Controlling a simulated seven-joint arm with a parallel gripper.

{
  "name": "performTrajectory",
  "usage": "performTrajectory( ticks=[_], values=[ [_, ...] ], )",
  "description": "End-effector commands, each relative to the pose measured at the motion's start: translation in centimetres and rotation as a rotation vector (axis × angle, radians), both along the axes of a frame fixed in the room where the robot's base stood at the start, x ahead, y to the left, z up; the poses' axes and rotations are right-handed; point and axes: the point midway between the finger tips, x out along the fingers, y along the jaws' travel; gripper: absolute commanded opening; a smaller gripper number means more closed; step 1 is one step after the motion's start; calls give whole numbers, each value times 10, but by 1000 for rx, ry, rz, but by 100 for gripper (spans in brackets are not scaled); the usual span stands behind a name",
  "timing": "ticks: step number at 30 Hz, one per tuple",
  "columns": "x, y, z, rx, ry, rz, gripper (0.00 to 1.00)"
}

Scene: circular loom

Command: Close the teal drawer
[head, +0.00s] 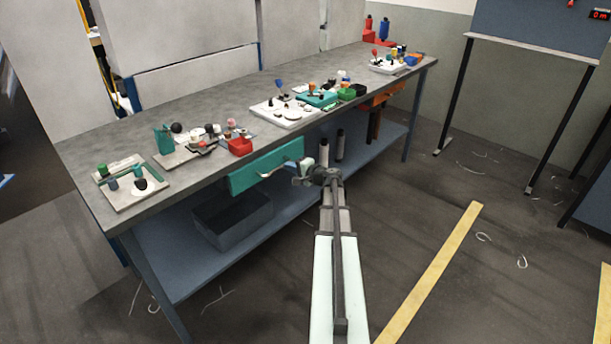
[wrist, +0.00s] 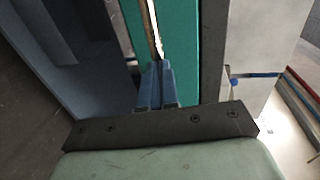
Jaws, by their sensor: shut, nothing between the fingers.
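The teal drawer (head: 262,170) hangs under the front edge of the workbench top, with its teal front facing me. Whether it stands out from the bench is hard to tell from the head view. My gripper (head: 268,173) is at the drawer front, near its handle, with the wrist just to the right of it. In the wrist view the teal front (wrist: 208,45) runs up the picture, with a thin metal bar, likely the handle, along it. The blue fingers of my gripper (wrist: 157,70) are shut and empty, close to this bar. Whether they touch it is unclear.
The workbench (head: 220,95) carries several trays of small parts. A grey bin (head: 232,222) and dark cylinders (head: 340,145) stand on its blue lower shelf. An orange drawer (head: 383,96) is farther right. The floor in front is open, with yellow stripes.

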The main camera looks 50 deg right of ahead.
Motion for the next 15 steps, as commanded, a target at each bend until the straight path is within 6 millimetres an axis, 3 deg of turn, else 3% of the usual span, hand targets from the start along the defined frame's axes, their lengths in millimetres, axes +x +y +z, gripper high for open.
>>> performTrajectory(
  ticks=[1,6,15],
  values=[
    [12,-2,0,-1,0,1,0],
    [36,-1,0,-1,0,0,0],
    [53,0,0,0,0,0,0]
  ],
)
